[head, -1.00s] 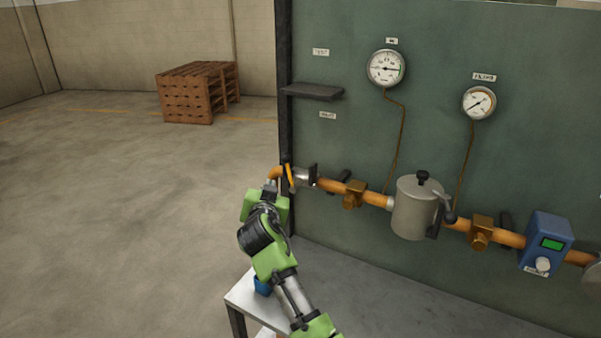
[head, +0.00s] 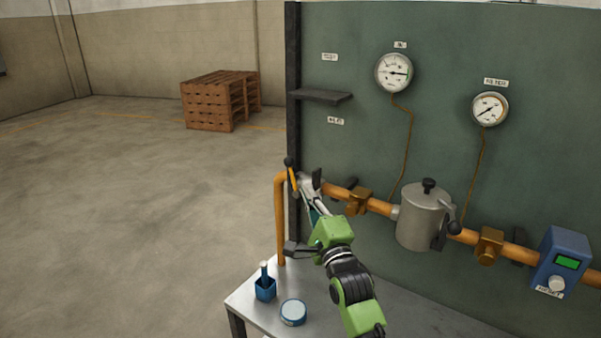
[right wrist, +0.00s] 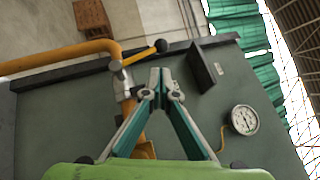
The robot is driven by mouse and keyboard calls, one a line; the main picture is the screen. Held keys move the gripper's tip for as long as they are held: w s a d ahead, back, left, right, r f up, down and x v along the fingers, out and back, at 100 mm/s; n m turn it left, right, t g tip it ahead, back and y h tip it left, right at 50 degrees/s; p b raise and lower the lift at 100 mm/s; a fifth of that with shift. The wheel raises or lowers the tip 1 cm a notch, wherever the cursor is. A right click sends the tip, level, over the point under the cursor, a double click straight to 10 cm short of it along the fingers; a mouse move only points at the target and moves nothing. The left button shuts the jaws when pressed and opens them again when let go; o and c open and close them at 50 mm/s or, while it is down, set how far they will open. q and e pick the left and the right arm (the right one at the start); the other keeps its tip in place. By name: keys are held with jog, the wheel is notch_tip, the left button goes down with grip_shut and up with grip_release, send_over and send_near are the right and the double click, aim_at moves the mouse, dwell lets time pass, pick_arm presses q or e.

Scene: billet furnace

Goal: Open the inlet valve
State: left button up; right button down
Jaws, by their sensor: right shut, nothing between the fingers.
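The inlet valve appears to be the one at the left end of the orange pipe on the green panel. Its yellow lever (head: 292,177) has a black tip and points up, crosswise to the pipe run. In the right wrist view the lever (right wrist: 137,57) points right from the silver valve body (right wrist: 123,87). My right gripper (head: 312,190) is shut and empty, just right of the lever in the head view. In the right wrist view its fingertips (right wrist: 161,82) are together below the lever's black knob. I cannot tell whether they touch the valve. My left gripper is not in view.
The pipe runs right past a grey canister (head: 424,217) to a blue box (head: 561,262). Two gauges (head: 394,73) and a dark shelf (head: 320,97) are on the panel.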

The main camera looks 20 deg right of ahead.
aim_at(292, 177)
jog(key=p+x, duration=0.2)
jog(key=x, duration=0.5)
jog(key=shift+w, duration=0.2)
jog(key=shift+d, duration=0.1)
